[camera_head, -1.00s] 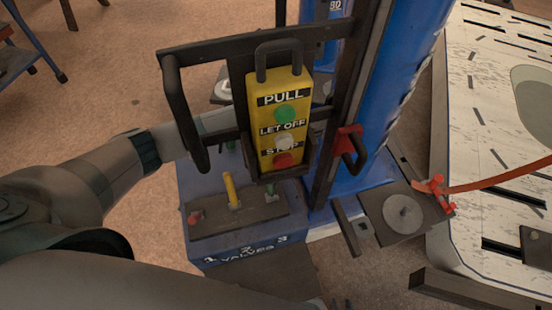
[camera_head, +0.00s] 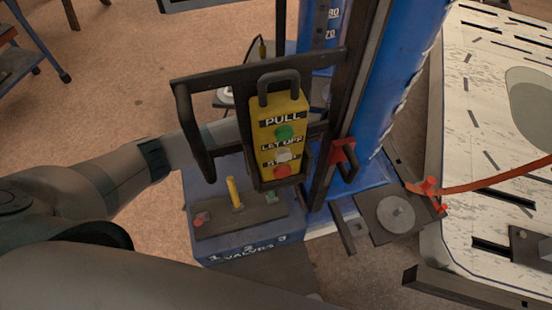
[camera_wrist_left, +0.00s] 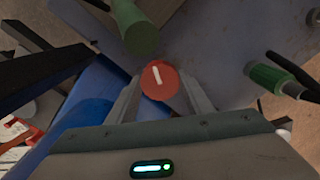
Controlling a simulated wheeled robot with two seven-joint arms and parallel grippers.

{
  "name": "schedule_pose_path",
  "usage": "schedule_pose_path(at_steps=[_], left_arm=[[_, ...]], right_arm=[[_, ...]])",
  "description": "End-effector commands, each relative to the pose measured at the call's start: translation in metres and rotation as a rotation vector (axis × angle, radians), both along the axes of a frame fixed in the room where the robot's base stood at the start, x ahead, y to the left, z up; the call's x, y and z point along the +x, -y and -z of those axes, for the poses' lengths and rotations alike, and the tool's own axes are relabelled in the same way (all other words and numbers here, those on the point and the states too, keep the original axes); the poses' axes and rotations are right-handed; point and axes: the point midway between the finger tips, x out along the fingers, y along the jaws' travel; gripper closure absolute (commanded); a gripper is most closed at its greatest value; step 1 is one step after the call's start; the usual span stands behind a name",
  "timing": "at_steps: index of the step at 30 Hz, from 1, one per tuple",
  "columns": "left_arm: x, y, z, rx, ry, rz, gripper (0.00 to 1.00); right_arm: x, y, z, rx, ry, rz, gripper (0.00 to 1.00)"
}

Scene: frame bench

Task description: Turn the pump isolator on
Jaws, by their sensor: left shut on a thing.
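In the left wrist view a round red knob (camera_wrist_left: 159,79) with a white bar mark is between the two fingers of my left gripper (camera_wrist_left: 158,88), which is shut on it. The mark runs nearly lengthwise, its top leaning slightly left. I take this knob to be the pump isolator; no label on it shows. In the head view my left arm comes in from the left and its end passes behind the yellow control pendant (camera_head: 278,110), so the gripper and knob are hidden there. My right gripper is not in view.
The pendant hangs on a dark frame (camera_head: 205,82) in front of the arm's end. Below is a blue valve box (camera_head: 247,246) with a yellow lever (camera_head: 235,192). A blue column (camera_head: 395,90) stands right. In the wrist view, green cylindrical parts (camera_wrist_left: 135,27) are close to the knob.

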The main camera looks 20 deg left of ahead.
Motion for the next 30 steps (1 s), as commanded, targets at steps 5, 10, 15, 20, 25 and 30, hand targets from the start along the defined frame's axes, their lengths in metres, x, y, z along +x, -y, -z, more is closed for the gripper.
schedule_pose_path(at_steps=[5, 10, 15, 20, 25, 30], left_arm=[[0.0, -0.001, -0.004, 0.001, -0.001, 0.166, 0.76], [0.0, 0.0, -0.003, 0.0, 0.0, 0.329, 0.76], [0.0, -0.001, -0.003, 0.0, -0.001, 0.489, 0.76], [0.001, -0.001, -0.002, -0.001, 0.001, 0.641, 0.76], [0.001, -0.001, -0.002, -0.001, 0.0, 0.795, 0.76], [0.002, -0.001, -0.001, -0.001, 0.0, 0.922, 0.76]], right_arm=[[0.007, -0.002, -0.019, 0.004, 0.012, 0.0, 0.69], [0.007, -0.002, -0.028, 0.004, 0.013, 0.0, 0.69], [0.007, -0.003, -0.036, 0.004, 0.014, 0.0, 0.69], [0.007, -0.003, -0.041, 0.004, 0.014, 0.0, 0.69], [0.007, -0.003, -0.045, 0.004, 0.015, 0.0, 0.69], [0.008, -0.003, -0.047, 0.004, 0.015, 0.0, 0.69]])
